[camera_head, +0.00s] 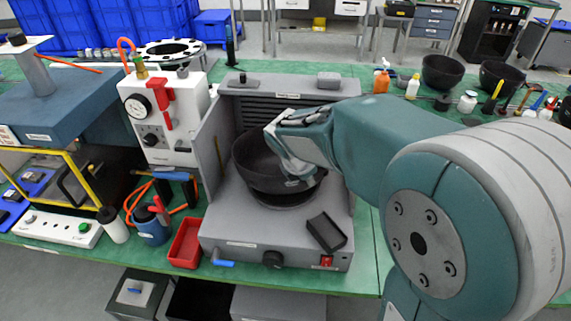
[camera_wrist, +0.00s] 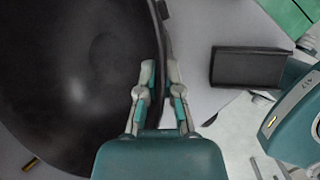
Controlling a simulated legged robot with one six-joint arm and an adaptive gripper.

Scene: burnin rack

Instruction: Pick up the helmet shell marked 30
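A dark, bowl-shaped helmet shell (camera_head: 258,172) sits open side up over a round dark base on the grey machine. It fills the left of the wrist view (camera_wrist: 75,75). I cannot read a number on it. My gripper (camera_head: 290,160) reaches its right rim from the right. In the wrist view my gripper (camera_wrist: 161,72) has one finger inside the rim and one outside, both close against the wall. It looks shut on the rim. Two more dark shells, one at back right (camera_head: 442,72) and one farther right (camera_head: 500,76), rest on the green bench; their marks are unreadable.
The grey machine (camera_head: 225,215) has side walls and a back panel around the shell. A small black tray (camera_head: 326,232) lies on its front right and shows in the wrist view (camera_wrist: 247,67). A white gauge unit (camera_head: 165,120) and red bin (camera_head: 186,243) stand left. Bottles stand at back right.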

